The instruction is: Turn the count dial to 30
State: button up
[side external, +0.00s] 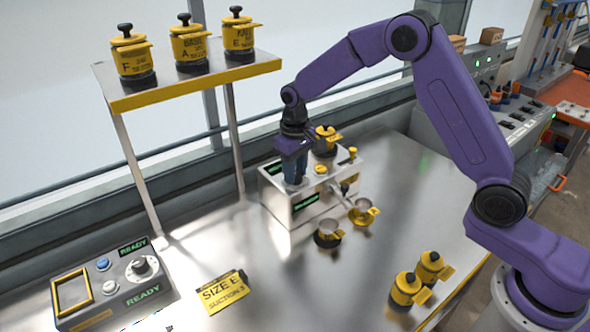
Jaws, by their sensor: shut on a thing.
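My gripper (295,172) points down at the left part of the top of a steel box unit (306,209). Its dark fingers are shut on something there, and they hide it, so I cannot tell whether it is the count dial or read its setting. The unit has green displays (306,201) on its front, too small to read. A round black and silver knob (141,267) with a pale scale sits on the control panel (115,290) at the lower left, well away from my gripper. Its marks are too small to read.
A yellow-topped canister (326,140) sits on the unit, and small cups (328,232) stand in front of it. A shelf (195,84) with labelled canisters stands at the left. A "SIZE E" card (222,292) lies on the bench. Two canisters (407,288) stand front right.

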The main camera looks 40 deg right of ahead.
jog(key=shift+m, duration=0.8)
jog(key=o, duration=1)
jog(key=shift+o, duration=0.2)
jog(key=shift+r, duration=0.1)
notch_tip(320, 180, up, 17)
jog(key=shift+r, duration=0.2)
